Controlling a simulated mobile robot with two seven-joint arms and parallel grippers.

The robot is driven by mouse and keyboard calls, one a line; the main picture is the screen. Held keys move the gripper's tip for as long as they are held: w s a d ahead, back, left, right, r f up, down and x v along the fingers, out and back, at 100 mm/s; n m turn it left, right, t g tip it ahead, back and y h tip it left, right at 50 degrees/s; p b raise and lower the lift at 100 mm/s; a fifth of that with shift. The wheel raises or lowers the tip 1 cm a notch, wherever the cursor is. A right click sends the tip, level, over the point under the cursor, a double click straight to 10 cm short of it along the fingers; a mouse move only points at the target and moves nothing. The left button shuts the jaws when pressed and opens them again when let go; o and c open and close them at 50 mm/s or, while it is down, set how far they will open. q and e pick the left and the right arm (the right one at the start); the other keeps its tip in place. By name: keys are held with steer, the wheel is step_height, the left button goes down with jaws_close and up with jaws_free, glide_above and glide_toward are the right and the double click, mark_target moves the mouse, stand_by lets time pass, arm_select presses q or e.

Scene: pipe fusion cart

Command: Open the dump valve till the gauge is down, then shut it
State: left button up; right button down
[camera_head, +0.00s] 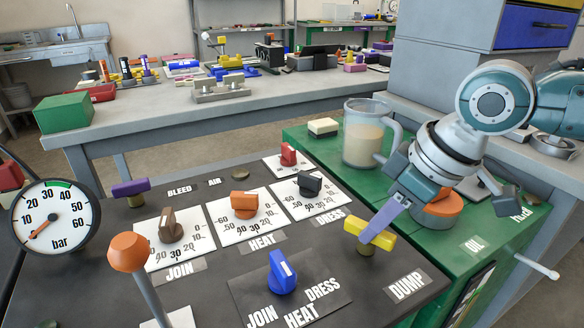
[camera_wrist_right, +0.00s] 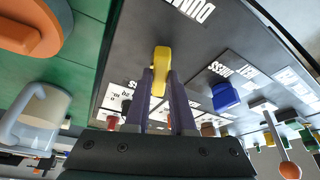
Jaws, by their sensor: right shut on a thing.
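The dump valve's yellow bar handle (camera_head: 382,240) sits on the dark panel beside the DUMP label (camera_head: 408,286). My right gripper (camera_head: 372,232) is shut on this handle from above. In the right wrist view the yellow handle (camera_wrist_right: 161,62) shows between the two purple fingers (camera_wrist_right: 167,105), its long side running up the picture. The round gauge (camera_head: 57,217), marked in bar, stands at the left of the head view. Its orange-red needle points to the lower left, below the 10 mark, near the bottom of the scale. My left gripper is not in view.
Blue selector knob (camera_head: 282,274), brown, orange and black dial knobs, a purple bleed handle (camera_head: 131,188) and an orange-topped lever (camera_head: 129,252) crowd the panel. On the green top stand a clear jug (camera_head: 364,140) and an orange-topped tin (camera_head: 440,208) near my right arm.

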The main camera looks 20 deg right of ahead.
steer(key=shift+w+n+y, duration=0.1)
steer(key=shift+n+y, duration=0.2)
steer(key=shift+n, duration=0.6)
steer(key=n, duration=0.1)
steer(key=n+g+b, duration=0.1)
steer(key=shift+w+d+f+n+y, duration=0.1)
steer(key=shift+f+n+y, duration=0.05)
steer(key=shift+n+y, duration=0.25)
steer(key=n+g+b, duration=0.1)
steer(key=n+b, duration=0.1)
steer(key=n, duration=0.1)
steer(key=shift+w+d+n+y+b, duration=0.1)
steer(key=shift+n+y+b, duration=0.2)
steer(key=shift+y, duration=0.1)
steer(key=n+g+b, duration=0.1)
steer(key=n+b, duration=0.1)
steer(key=n, duration=0.1)
steer(key=shift+w+g, duration=0.1)
steer(key=shift+g, duration=0.2)
steer(key=shift+n+g+b, duration=0.4)
steer(key=shift+n+b, duration=0.3)
steer(key=shift+n, duration=0.2)
steer(key=c, duration=0.8)
jaws_free()
steer(key=shift+o, duration=0.2)
